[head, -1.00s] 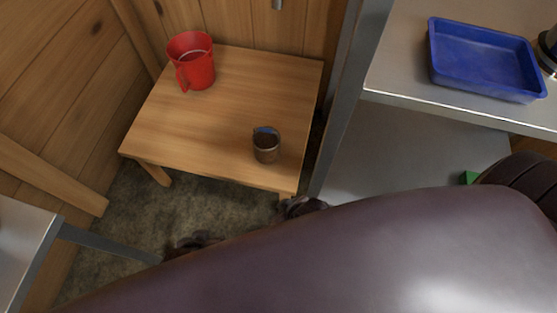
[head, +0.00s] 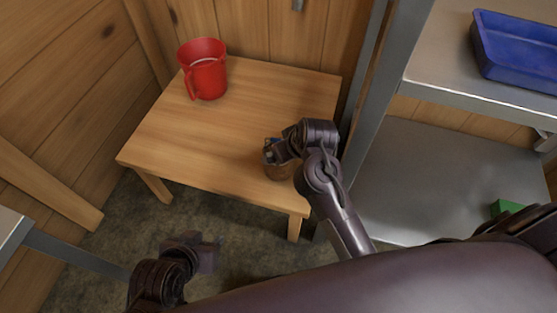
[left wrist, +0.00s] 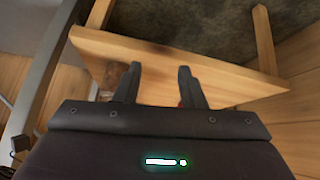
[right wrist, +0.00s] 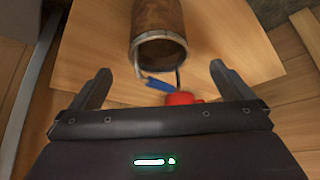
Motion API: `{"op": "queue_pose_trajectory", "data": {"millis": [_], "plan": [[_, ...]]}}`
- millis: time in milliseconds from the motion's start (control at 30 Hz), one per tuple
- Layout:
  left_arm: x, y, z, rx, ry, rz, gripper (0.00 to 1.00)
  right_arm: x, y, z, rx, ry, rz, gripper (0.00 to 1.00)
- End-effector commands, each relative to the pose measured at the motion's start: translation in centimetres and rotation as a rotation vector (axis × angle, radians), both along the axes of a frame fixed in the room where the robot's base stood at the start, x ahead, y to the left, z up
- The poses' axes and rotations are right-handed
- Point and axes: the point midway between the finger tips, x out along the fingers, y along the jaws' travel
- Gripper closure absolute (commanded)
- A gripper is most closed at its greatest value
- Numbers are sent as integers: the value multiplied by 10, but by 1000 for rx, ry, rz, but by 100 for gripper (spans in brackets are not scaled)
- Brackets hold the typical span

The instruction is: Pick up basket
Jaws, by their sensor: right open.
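The basket looks like a small brown wooden bucket (head: 281,173) with a blue part at its rim, near the table's front right corner. My right gripper (head: 276,148) is over it and hides much of it in the head view. In the right wrist view, the basket (right wrist: 158,28) lies beyond the open, empty fingers (right wrist: 160,82), with a thin dark handle and the blue part at its near end. My left gripper (head: 212,243) is low in front of the table. Its fingers (left wrist: 158,80) are apart with nothing held between them.
The wooden table (head: 205,140) bears a red mug (head: 204,70) at its back left. To the right stands a metal shelf (head: 415,175) with a blue tray (head: 515,50) above and a green block (head: 506,208) below. Wooden walls close off the back and left.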

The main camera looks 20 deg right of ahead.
Motion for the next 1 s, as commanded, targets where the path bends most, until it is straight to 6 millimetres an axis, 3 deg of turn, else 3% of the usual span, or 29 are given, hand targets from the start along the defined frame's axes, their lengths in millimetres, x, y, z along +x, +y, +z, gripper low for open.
{"op": "queue_pose_trajectory", "data": {"millis": [333, 733, 1000], "plan": [[48, -12, 43, -106, -263, 25, 64, 10, 2, -17, 1, 1, 0, 0], [70, -17, 74, -167, -413, 37, 64, 15, 3, -25, 0, 1, -1, 0], [95, -21, 125, -264, -649, 53, 64, 23, 3, -36, 1, 1, -2, 0]]}}
